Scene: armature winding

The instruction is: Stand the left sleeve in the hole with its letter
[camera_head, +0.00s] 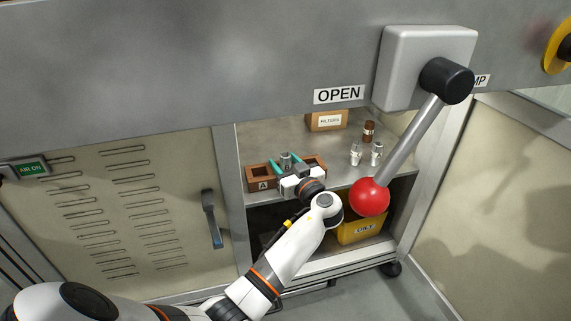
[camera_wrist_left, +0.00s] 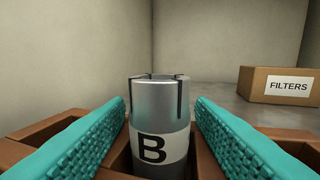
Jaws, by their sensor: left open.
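A grey metal sleeve (camera_wrist_left: 160,105) with slots in its top rim and a white label "B" stands upright between my left fingers in the left wrist view. My left gripper (camera_head: 286,162) is open, its teal fingers (camera_wrist_left: 158,135) on either side of the sleeve with gaps showing. The sleeve also shows in the head view (camera_head: 286,158), small between the fingers. A brown wooden block (camera_head: 262,176) marked "A" at its left end lies on the shelf around the sleeve. The sleeve's lower end is hidden, so I cannot tell how deep it sits. My right gripper is not in view.
A "FILTERS" box (camera_head: 326,121) stands at the back of the shelf (camera_head: 330,155). Two clear glass-like items (camera_head: 356,154) and a brown bottle (camera_head: 369,131) stand to the right. A lever with a red ball (camera_head: 369,196) hangs in front. A yellow "OILY" bin (camera_head: 360,229) is below.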

